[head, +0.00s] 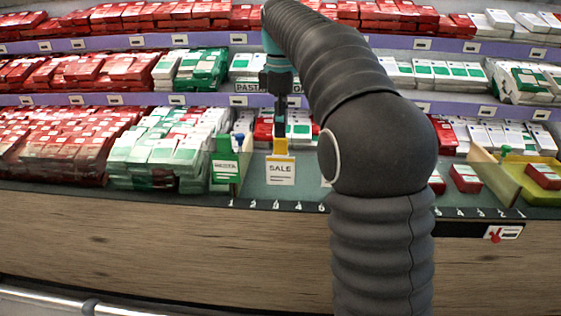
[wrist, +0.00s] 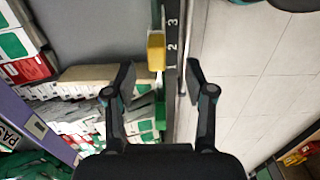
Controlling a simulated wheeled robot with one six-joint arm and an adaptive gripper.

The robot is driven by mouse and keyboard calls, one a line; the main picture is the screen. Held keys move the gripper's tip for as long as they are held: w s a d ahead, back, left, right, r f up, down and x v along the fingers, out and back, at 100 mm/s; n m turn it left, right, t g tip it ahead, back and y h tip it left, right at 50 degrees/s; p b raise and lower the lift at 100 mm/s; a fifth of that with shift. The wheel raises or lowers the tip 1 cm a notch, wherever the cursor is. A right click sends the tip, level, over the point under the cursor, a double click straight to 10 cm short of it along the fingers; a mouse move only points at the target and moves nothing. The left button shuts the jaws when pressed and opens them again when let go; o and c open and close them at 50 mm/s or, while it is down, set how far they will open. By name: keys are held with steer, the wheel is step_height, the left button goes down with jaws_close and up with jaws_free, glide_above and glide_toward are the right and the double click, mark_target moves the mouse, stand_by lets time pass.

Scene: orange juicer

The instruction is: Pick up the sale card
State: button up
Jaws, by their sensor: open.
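The sale card (head: 280,170) is a white card marked SALE with a yellow top. It stands upright at the front of the lower shelf. My gripper (head: 281,132) is just above the card in the head view, pointing down. In the wrist view my gripper (wrist: 160,78) is open and empty. The yellow top of the sale card (wrist: 156,51) shows there beyond the fingertips, roughly in line with the gap between them. I cannot tell whether any finger touches the card.
A green price card (head: 225,166) stands just left of the sale card, beside piled green-and-white boxes (head: 165,148). A yellow tray (head: 530,175) holding a red box is at far right. A purple shelf edge (head: 200,100) runs behind my gripper.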

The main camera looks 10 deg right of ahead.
mark_target(281, 153)
steer(key=shift+w+f+b, duration=0.2)
steer(key=shift+f+b, duration=0.6)
steer(key=shift+f, duration=3.05)
steer(key=shift+c, duration=0.2)
jaws_close()
